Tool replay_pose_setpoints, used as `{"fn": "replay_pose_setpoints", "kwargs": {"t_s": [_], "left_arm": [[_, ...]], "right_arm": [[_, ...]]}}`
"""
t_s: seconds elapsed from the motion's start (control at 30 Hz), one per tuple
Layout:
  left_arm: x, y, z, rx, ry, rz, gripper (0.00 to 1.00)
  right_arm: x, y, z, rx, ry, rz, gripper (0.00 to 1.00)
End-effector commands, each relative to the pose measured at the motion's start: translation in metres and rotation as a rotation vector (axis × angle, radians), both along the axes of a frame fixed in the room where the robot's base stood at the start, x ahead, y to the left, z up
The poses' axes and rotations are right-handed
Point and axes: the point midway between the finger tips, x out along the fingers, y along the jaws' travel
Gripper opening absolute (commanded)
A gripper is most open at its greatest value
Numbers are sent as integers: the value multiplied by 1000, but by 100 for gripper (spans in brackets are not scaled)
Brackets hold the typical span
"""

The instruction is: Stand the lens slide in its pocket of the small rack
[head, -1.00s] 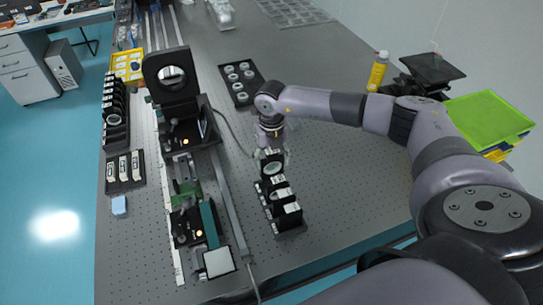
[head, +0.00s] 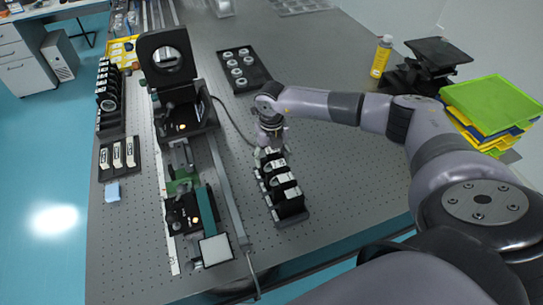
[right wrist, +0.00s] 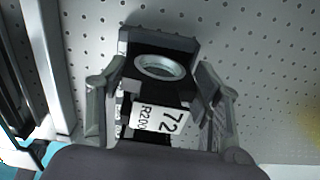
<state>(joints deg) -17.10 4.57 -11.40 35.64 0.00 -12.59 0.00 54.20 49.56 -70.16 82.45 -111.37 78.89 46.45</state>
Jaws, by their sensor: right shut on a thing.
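The small rack (head: 293,218) stands on the table right of the rail, with several black slides with white labels in a row. My right gripper (head: 270,155) is at the rack's far end, pointing down. It is shut on the lens slide (right wrist: 188,88), a black plate with a round glass lens and a white label reading "72 R200". In the right wrist view my right gripper (right wrist: 160,100) has one finger on each side of the slide. In the head view the slide is mostly hidden by the gripper, so I cannot tell how deep it sits. My left gripper is out of view.
A rail with a black lens mount (head: 168,60) and stages runs left of the rack. A black tray with rings (head: 242,70) lies behind. A yellow bottle (head: 381,56) and stacked green and yellow trays (head: 490,105) are at right. The table right of the rack is clear.

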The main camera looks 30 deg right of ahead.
Motion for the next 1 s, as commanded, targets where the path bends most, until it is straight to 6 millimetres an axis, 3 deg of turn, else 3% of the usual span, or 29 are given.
{"fn": "replay_pose_setpoints", "kwargs": {"t_s": [0.73, 0.77, 1.0], "left_arm": [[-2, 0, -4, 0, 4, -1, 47], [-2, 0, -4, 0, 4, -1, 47], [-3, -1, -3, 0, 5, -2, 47]], "right_arm": [[0, 0, -4, 0, 0, -1, 25], [0, 0, -4, 0, 0, -1, 60], [0, 0, -4, 0, 0, -1, 76]]}}
